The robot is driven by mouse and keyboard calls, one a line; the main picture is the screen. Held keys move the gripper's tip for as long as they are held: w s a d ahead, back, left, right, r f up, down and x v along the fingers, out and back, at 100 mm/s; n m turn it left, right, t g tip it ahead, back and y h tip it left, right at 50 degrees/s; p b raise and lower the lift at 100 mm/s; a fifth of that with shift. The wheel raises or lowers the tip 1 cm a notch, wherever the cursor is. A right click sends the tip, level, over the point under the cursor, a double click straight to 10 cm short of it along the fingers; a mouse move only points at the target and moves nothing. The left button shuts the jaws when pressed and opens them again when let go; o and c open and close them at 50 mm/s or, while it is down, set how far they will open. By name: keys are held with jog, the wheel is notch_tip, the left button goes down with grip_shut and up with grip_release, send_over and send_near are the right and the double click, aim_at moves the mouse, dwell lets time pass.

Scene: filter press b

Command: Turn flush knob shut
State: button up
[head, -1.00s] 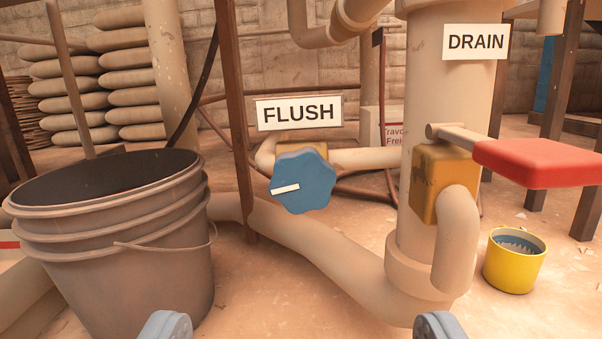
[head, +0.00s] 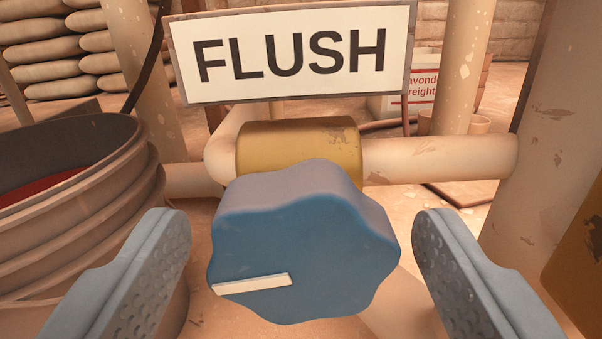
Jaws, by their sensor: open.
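The flush knob (head: 305,245) is a blue, lobed knob in the middle of the head view, under a white sign reading FLUSH (head: 292,52). A white pointer mark (head: 252,284) on its face runs from near the centre to the left edge, close to level and dipping slightly left. Behind the knob is a yellow valve body (head: 298,145) on a beige pipe. My gripper (head: 302,245) is open, with one grey finger to the left of the knob and one to the right. Gaps show between both fingers and the knob in this view.
A large bucket (head: 80,215) with dark red contents stands at the left, behind the left finger. A thick upright pipe (head: 535,150) and part of a yellow block (head: 582,250) are at the right. A beige pipe (head: 440,158) runs from the valve to the right.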

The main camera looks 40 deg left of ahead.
jog(key=shift+w+a, duration=0.4)
jog(key=shift+w, duration=0.1)
jog(key=shift+c, duration=0.3)
jog(key=c, duration=0.9)
jog(key=shift+m, duration=3)
jog(key=o, duration=1)
jog(key=shift+c, duration=0.2)
